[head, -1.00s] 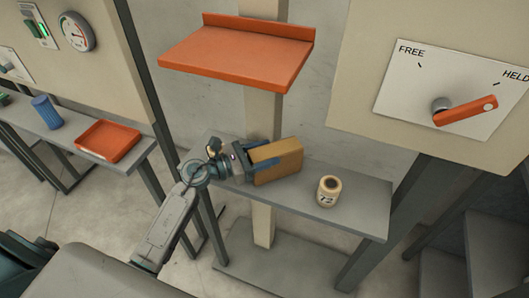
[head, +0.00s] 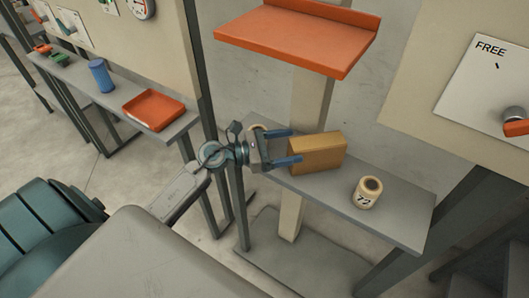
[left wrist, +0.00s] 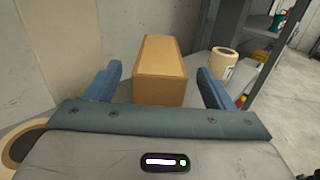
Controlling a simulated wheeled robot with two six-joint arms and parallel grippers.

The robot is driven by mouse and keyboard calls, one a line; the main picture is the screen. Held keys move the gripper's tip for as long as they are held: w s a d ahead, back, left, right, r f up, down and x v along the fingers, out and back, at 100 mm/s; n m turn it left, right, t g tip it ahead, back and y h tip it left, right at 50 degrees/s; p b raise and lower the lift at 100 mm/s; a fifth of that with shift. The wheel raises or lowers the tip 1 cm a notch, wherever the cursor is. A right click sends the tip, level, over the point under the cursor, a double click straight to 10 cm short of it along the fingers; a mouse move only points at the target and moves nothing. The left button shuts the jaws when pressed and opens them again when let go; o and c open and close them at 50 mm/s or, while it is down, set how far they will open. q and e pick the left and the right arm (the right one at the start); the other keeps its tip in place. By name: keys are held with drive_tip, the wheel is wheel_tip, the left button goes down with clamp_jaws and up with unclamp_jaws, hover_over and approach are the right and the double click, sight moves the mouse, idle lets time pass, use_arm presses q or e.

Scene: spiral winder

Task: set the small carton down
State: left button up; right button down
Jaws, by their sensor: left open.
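The small carton (head: 317,153) is a tan box standing on the grey shelf (head: 395,213). My left gripper (head: 289,147) is open, its blue fingers pointing at the carton from its left side, with a small gap between the fingertips and the box. In the left wrist view the carton (left wrist: 160,72) stands between and just beyond the two open fingers (left wrist: 159,88). My right gripper is in neither view.
A cream roll marked 72 (head: 367,193) stands on the shelf right of the carton. An orange ledge (head: 290,40) overhangs behind. At left, a bench holds an orange tray (head: 153,109) and a blue cylinder (head: 101,76). A panel marked FREE (head: 495,80) is at right.

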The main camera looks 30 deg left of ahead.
use_arm(q)
drive_tip(key=b+v, duration=0.2)
drive_tip(key=v, duration=0.3)
drive_tip(key=shift+s+f, duration=0.1)
drive_tip(key=shift+f, duration=0.05)
drive_tip(key=shift+s+a+b, duration=0.45)
drive_tip(key=shift+a+b, duration=0.05)
drive_tip(key=shift+a, duration=0.05)
